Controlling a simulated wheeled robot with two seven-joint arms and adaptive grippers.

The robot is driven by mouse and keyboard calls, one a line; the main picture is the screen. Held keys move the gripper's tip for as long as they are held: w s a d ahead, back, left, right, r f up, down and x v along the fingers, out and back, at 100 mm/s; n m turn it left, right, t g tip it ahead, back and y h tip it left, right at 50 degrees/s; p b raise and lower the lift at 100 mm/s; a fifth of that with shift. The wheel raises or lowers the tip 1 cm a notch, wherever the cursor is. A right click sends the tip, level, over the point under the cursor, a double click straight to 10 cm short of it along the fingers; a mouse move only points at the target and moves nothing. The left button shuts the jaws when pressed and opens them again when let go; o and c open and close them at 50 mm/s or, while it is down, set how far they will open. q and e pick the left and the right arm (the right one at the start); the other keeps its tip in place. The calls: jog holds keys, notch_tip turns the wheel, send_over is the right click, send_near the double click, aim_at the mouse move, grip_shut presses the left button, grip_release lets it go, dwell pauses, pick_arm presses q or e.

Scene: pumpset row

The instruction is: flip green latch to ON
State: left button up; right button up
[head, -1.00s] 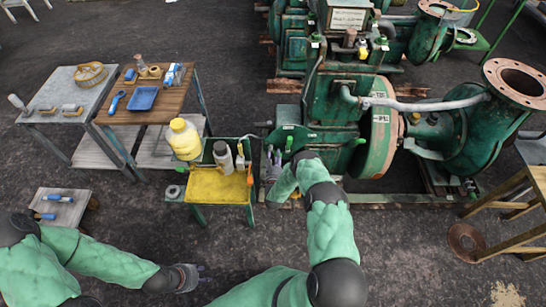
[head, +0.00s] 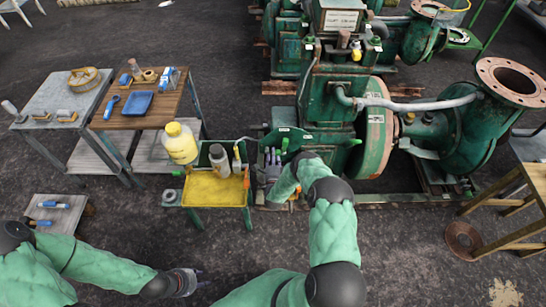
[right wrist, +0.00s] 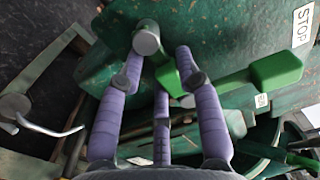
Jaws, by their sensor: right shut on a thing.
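My right gripper (head: 270,160) is at the left side of the green pump unit's lower panel, beside a small upright bright green lever (head: 285,145). In the right wrist view its purple fingers (right wrist: 162,85) close around a bright green latch part (right wrist: 167,78) beside a round grey knob (right wrist: 147,42). A bright green handle (right wrist: 277,70) extends to the right of the fingers; I cannot tell whether it joins the gripped part. The fingers hide part of the latch. My left gripper (head: 187,281) hangs low over the floor, away from the pump; its opening is too small to judge.
A yellow-topped cart (head: 215,190) with bottles stands just left of my right gripper. A STOP label (right wrist: 303,25) is on the panel. Another bright green handle (head: 354,142) sticks out further right. A wooden-topped table (head: 150,108) stands at left.

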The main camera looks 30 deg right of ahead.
jog(key=shift+n, duration=0.3)
jog(key=o, duration=1.2)
jog(key=shift+c, duration=0.2)
jog(key=v, duration=1.2)
